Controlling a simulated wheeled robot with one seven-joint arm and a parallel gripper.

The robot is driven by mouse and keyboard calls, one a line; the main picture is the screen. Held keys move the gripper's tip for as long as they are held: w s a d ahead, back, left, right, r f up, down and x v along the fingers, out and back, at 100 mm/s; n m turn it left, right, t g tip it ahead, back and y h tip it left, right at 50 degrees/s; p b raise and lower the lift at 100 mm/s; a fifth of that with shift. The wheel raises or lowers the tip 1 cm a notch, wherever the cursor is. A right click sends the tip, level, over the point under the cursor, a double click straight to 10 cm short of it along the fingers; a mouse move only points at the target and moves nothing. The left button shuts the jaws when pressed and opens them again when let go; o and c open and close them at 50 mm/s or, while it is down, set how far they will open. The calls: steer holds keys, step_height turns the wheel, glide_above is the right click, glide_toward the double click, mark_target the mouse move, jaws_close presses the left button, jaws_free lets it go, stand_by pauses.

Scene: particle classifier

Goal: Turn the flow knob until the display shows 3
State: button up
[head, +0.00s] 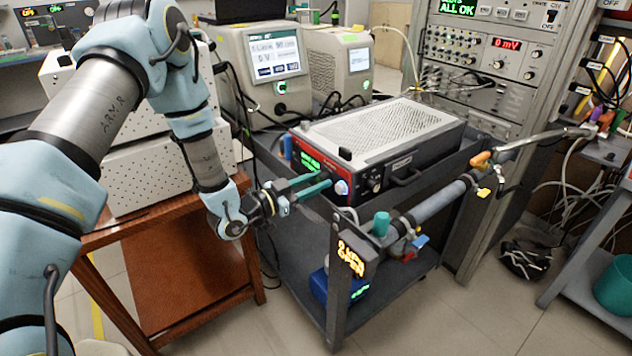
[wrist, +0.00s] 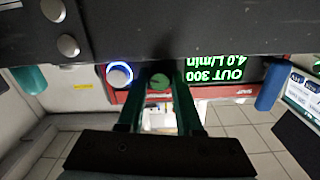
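The flow unit is a red-fronted box (head: 390,140) with a grey perforated top, on a dark cart. Its green-text display (head: 310,162) is partly hidden by my gripper in the head view. In the wrist view the display (wrist: 222,70) appears upside down and reads "OUT 300" and "4.0 L/min". The round green flow knob (wrist: 159,82) sits between the display and a blue-lit button (wrist: 119,75). My gripper (head: 318,184) reaches the front panel; its two teal fingers (wrist: 160,76) stand apart, one each side of the knob. I cannot tell whether they touch it.
The blue-lit button (head: 341,187) is close beside my fingers. A wooden table (head: 180,270) with white boxes stands left of the cart.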

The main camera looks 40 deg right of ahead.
jaws_close()
steer(key=shift+n+b, duration=0.3)
steer(key=shift+n, duration=0.1)
steer(key=shift+f+n+b, duration=0.15)
steer(key=shift+n+b, duration=0.45)
steer(key=shift+n, duration=0.4)
steer(key=n+b, duration=0.1)
steer(key=n, duration=0.1)
steer(key=shift+n, duration=0.4)
steer(key=n+b, duration=0.1)
steer(key=n, duration=0.5)
steer(key=shift+n, duration=0.3)
